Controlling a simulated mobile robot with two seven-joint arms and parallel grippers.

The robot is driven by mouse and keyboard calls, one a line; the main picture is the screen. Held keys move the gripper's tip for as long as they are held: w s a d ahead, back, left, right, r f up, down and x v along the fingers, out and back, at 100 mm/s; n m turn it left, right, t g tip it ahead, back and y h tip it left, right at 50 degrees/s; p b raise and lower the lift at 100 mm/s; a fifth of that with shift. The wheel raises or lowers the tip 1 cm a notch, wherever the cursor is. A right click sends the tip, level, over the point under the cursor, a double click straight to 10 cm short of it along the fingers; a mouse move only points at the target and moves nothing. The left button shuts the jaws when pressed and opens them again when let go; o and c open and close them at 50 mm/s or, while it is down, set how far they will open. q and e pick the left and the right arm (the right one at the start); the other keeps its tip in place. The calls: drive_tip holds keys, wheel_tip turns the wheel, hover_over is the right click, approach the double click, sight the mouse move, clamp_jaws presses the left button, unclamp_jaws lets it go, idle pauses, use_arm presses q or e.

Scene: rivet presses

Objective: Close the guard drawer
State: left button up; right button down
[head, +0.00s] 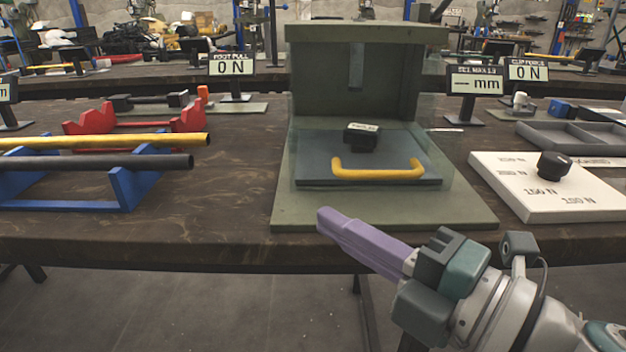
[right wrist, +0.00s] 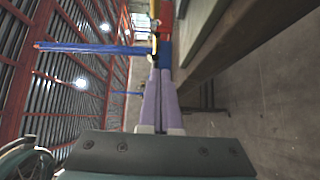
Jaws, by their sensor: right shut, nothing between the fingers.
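The guard drawer (head: 310,172) is a flat grey-blue tray with a yellow handle (head: 378,173) on its front part. It sits at the base of a green press housing (head: 366,40), in the middle of the table. A small dark block with a label (head: 361,137) lies on it. Clear side walls seem to stand around the tray. My right gripper (head: 322,220), with purple fingers, is in front of the table's front edge, below and left of the handle and apart from it. Its fingers (right wrist: 158,85) are together and empty in the right wrist view. My left gripper does not show.
A blue rack (head: 130,187) with a yellow and a dark bar stands left, and a red rack (head: 75,126) behind it. A white board (head: 515,195) with a dark knob lies right. Bare table (head: 235,190) lies between the blue rack and the press.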

drive_tip(key=s+d, duration=0.2)
drive_tip(key=d, duration=0.1)
drive_tip(key=n+t+h+b, duration=0.5)
drive_tip(key=n+h+b, duration=0.35)
drive_tip(key=h, duration=0.45)
approach(434, 166)
drive_tip(key=shift+n, duration=0.35)
drive_tip(key=w, duration=0.6)
drive_tip(key=shift+w+f, duration=0.1)
drive_tip(key=shift+w, duration=0.15)
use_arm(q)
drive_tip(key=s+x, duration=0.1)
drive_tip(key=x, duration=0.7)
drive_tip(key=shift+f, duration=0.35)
use_arm(e)
drive_tip(key=shift+w, duration=0.15)
